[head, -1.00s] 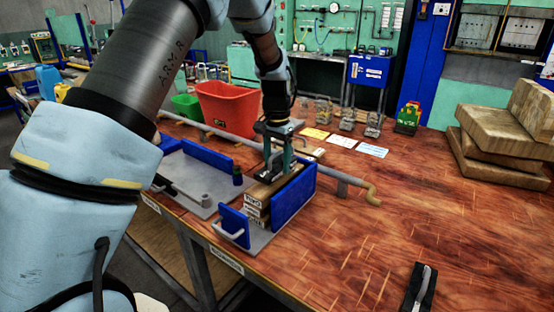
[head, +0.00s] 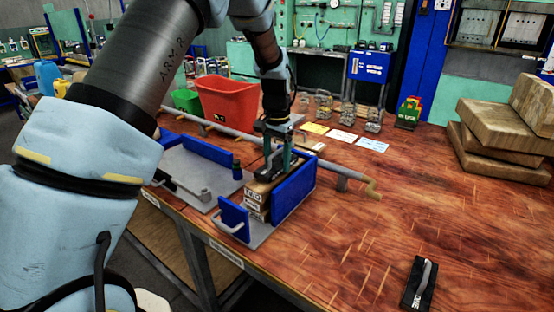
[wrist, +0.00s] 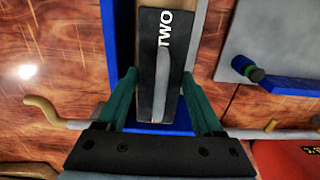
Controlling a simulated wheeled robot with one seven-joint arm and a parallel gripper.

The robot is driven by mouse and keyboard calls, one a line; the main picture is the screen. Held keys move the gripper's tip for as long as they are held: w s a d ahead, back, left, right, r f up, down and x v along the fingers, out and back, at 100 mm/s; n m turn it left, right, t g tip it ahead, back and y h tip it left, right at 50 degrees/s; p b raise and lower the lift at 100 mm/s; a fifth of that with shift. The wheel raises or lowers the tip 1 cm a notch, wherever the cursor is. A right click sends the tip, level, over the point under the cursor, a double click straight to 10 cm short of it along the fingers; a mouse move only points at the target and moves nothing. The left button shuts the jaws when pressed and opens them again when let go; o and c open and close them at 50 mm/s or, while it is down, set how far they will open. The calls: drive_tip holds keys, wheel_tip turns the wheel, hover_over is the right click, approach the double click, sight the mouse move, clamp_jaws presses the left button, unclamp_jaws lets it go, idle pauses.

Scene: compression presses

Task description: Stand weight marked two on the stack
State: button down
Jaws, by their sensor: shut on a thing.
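The weight marked two is a black block with a grey handle and white TWO lettering in the wrist view (wrist: 148,88). In the head view, the dark weight (head: 265,176) is at the top of the stack of boards (head: 262,192), inside the blue-walled press. It looks level and on or just above the top board; I cannot tell whether it touches. My gripper (head: 278,158) points down with its green fingers on either side of the weight, shut on it. The fingers also show in the wrist view (wrist: 159,78). The exact finger contact is hidden.
A second black weight (head: 418,284) lies on the table at front right. The blue press wall (head: 294,194) stands close to the stack's right. A pipe with a bent end (head: 365,186) runs behind. A red bin (head: 228,104) is further back. The right tabletop is mostly clear.

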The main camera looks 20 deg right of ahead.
drive_tip(key=shift+f, duration=0.25)
idle(0.3)
drive_tip(key=shift+c, duration=1.5)
unclamp_jaws()
drive_tip(key=shift+o, duration=1.4)
drive_tip(key=shift+f, duration=0.15)
wheel_tip(320, 180, up, 11)
drive_tip(key=b, duration=0.3)
drive_tip(key=shift+a, duration=0.1)
